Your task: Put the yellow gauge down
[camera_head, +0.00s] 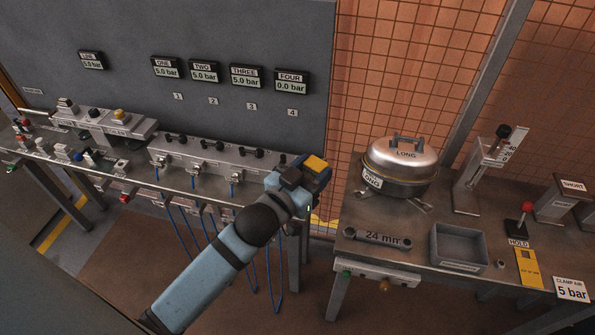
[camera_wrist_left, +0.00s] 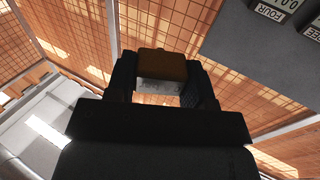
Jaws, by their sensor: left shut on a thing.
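The yellow gauge (camera_wrist_left: 162,68) is a small block with a yellow-orange top and a pale lower face. In the left wrist view it sits between the two dark fingers of my left gripper (camera_wrist_left: 163,85), which is shut on it. In the head view the yellow gauge (camera_head: 316,162) shows at the tip of my left gripper (camera_head: 306,172). The gripper is held up in front of the gap between the left bench and the right table. My right gripper is not in view.
The left bench (camera_head: 190,178) carries valves and fittings, with blue hoses (camera_head: 232,190) hanging below. The right table (camera_head: 410,228) holds a round metal vessel (camera_head: 400,168), a 24 mm wrench (camera_head: 377,238), a grey tray (camera_head: 459,262), a yellow card (camera_head: 528,267) and a red-knobbed lever (camera_head: 525,207).

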